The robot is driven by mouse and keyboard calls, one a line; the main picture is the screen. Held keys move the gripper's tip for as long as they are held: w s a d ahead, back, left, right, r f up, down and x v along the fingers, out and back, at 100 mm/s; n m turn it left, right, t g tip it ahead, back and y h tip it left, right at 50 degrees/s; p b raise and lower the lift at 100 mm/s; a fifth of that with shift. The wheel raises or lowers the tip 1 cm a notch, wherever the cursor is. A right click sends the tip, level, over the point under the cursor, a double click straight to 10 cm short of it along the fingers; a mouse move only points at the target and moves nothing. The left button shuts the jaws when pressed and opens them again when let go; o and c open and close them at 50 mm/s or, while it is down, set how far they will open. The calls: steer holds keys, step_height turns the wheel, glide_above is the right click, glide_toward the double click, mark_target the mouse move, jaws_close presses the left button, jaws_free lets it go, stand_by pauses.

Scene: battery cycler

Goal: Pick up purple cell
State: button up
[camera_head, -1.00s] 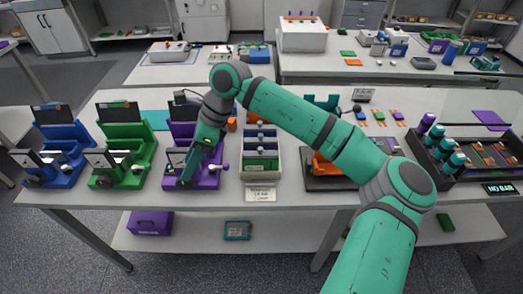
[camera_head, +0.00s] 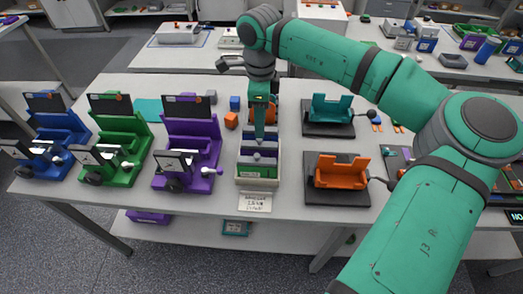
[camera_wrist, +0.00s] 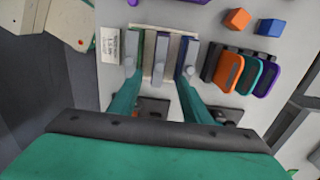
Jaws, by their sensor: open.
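My gripper (camera_head: 259,137) points down over the pale tray (camera_head: 238,170), its fingers apart. In the wrist view its fingertips (camera_wrist: 160,72) straddle the middle of the tray (camera_wrist: 160,28). A green-edged block and a dark blue-purple block (camera_wrist: 186,52) with grey knobs stand in the tray near the two fingers. I cannot tell whether a finger touches either. A flat purple piece (camera_wrist: 266,78) with rounded corners stands at the right of the wrist view, beyond an orange piece (camera_wrist: 228,72) and a teal piece (camera_wrist: 247,76). I cannot tell which purple item is the cell. Nothing shows held.
Purple (camera_head: 188,155), green (camera_head: 112,150) and blue (camera_head: 45,150) machines stand left of the tray. Orange (camera_head: 342,175) and teal (camera_head: 330,112) cradles stand right. An orange cube (camera_head: 231,120) and a blue cube (camera_head: 235,103) lie behind. A label card (camera_head: 255,202) lies in front.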

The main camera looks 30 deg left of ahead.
mark_target(259, 144)
steer(key=f, duration=0.4)
steer(key=shift+s+d+f, duration=0.1)
steer(key=shift+s+d, duration=0.05)
steer(key=shift+s, duration=0.2)
steer(key=shift+w+a+f, duration=0.1)
steer(key=shift+a+f, duration=0.05)
steer(key=shift+f, duration=1.15)
steer(key=shift+w+a+f, duration=0.1)
steer(key=shift+a+f, duration=0.05)
steer(key=shift+f, duration=1.1)
jaws_close()
